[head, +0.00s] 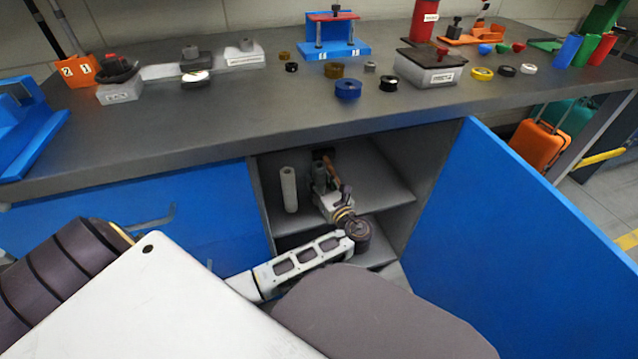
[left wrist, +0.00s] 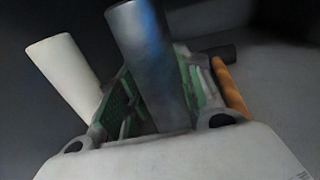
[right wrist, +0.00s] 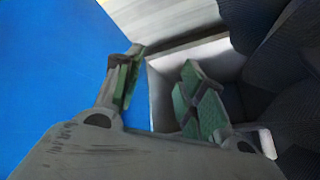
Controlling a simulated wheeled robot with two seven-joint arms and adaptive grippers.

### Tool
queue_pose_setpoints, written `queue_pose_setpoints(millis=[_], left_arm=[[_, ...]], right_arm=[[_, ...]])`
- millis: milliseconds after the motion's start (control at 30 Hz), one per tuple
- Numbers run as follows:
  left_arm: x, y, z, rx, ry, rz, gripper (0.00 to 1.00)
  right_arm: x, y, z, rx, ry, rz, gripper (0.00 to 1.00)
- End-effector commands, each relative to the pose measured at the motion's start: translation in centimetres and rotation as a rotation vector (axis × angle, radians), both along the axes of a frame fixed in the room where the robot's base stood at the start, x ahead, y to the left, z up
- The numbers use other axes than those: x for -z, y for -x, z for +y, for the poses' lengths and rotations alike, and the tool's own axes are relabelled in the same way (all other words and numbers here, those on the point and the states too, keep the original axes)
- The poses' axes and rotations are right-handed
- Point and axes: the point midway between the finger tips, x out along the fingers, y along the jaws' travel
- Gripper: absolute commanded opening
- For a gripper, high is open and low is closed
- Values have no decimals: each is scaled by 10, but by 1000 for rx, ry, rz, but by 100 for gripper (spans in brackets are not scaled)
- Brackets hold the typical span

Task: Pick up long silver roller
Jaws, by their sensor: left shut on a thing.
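The long silver roller (left wrist: 145,50) stands dark and shiny between the green-padded fingers of my left gripper (left wrist: 158,85), which is shut on it. In the head view my left gripper (head: 322,182) is inside the open cabinet, on the upper shelf, and its fingers partly hide the roller. Whether the roller still touches the shelf cannot be told. My right gripper (right wrist: 160,92) is open and empty; it does not show in the head view.
A white roller (head: 289,190) stands on the shelf just left of my left gripper. A copper-coloured roller (left wrist: 228,88) is close on its other side. The blue door (head: 500,220) is open at right.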

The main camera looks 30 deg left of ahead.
Motion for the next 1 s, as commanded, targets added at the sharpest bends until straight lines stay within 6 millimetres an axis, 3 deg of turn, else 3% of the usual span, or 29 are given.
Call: queue_pose_setpoints(millis=[267, 567, 667, 800, 1000], left_arm=[[-12, 0, 0, 0, 0, -2, 2], [-42, 0, 0, 0, 0, -4, 2], [-53, 0, 0, 0, 0, -4, 2], [-70, 0, 0, 0, 0, -4, 2], [-89, -1, 0, -1, 0, -4, 2]], right_arm=[[-5, 2, -1, 1, 7, 7, 40], [-19, 5, -4, 3, 28, 31, 40], [-27, 7, -5, 0, 39, 46, 40], [-53, 0, -7, -16, 63, 53, 40], [-70, 2, -12, -33, 98, 84, 40]])
